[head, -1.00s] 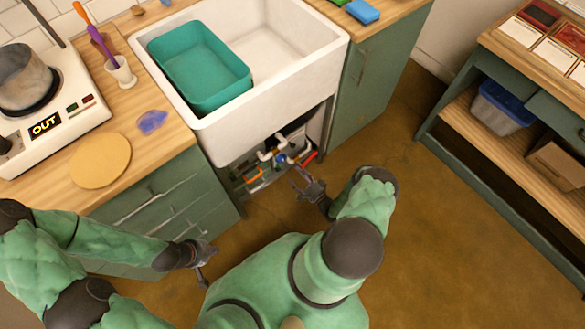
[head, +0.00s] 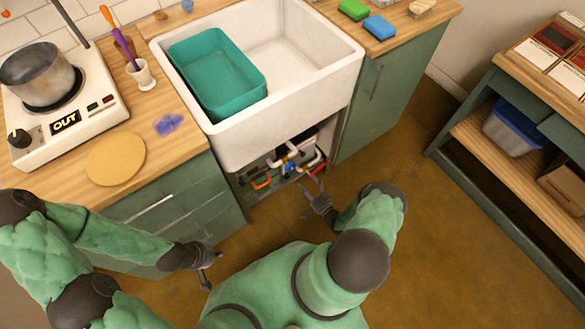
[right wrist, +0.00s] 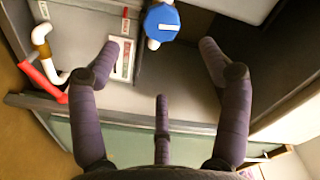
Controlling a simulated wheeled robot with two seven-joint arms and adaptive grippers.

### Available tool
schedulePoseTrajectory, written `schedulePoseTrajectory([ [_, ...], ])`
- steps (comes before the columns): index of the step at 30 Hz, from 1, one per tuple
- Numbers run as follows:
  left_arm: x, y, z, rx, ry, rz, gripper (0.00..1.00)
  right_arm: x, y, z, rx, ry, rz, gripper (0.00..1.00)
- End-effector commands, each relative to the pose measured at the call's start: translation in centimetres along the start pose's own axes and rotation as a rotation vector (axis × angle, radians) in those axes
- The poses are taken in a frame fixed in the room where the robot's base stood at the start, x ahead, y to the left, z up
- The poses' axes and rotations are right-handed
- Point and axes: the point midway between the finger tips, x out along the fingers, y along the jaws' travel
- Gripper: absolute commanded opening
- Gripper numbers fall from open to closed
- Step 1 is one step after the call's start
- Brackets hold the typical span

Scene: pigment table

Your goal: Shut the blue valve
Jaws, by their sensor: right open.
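The blue valve (head: 289,166) is small among the pipes in the open cabinet under the sink. In the right wrist view it is a round blue knob (right wrist: 161,24) with a white bar across it, at the top centre. My right gripper (head: 312,186) is in front of the cabinet opening, open and empty. In the right wrist view its fingers (right wrist: 162,60) are spread wide, with the valve beyond them and clear of them. My left gripper (head: 215,268) hangs low by the left cabinet drawers, its fingers apart and empty, far from the valve.
The white sink (head: 290,110) overhangs the opening. Cabinet walls bound it closely; the floor (head: 400,270) in front is clear.

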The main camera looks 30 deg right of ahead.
Motion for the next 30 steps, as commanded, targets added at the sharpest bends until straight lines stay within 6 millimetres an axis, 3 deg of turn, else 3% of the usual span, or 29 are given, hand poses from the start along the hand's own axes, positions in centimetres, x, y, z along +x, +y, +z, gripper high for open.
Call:
schedulePoseTrajectory([
  [6, -0.8, 0.3, 0.0, 0.0, 0.0, 0.0, 0.0, 0.5, -0.4, 0.2, -0.471, -0.001, -0.003, 0.78],
  [13, -1.2, 0.4, 0.0, 0.0, 0.0, 0.0, 0.0, 0.8, -0.5, 0.3, -0.827, -0.001, -0.004, 0.78],
  [20, -1.1, 0.4, 0.0, 0.0, 0.0, 0.0, 0.0, 1.4, -0.5, 0.4, -0.925, -0.001, -0.005, 0.78],
  [30, 0.1, 0.0, 0.0, 0.0, 0.0, 0.0, 0.0, 6.6, -0.5, 0.5, -0.923, 0.0, -0.008, 0.78],
])
